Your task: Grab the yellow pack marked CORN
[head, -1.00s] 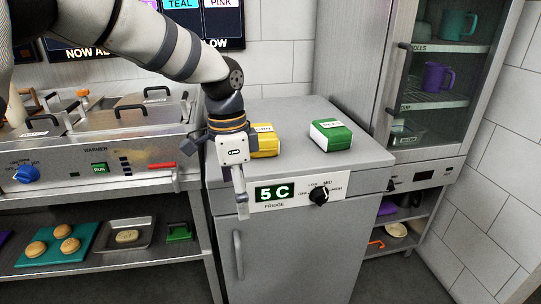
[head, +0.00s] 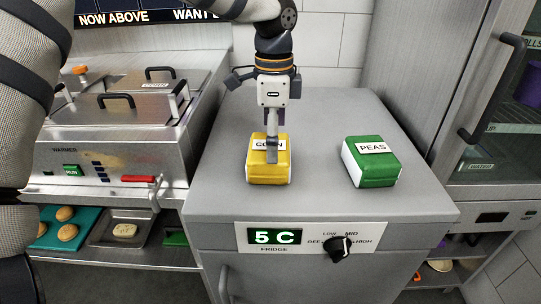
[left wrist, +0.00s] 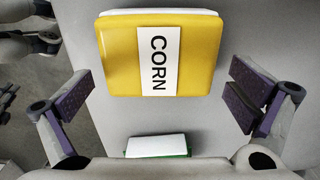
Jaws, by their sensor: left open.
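The yellow pack marked CORN (head: 257,172) lies on the fridge top, its white label facing up. My left gripper (head: 272,152) points down over it, and one finger covers part of the pack and label in the head view. In the left wrist view the CORN pack (left wrist: 118,60) is ahead of the open left gripper (left wrist: 158,100), centred across the gap between its spread fingers. No contact with the pack shows. My right gripper is not in view.
A green and white PEAS pack (head: 377,168) lies to the right on the fridge top (head: 320,195); its edge also shows in the left wrist view (left wrist: 156,147). A warmer (head: 110,150) stands at left and a glass-door cabinet (head: 495,110) at right. Between the packs is bare surface.

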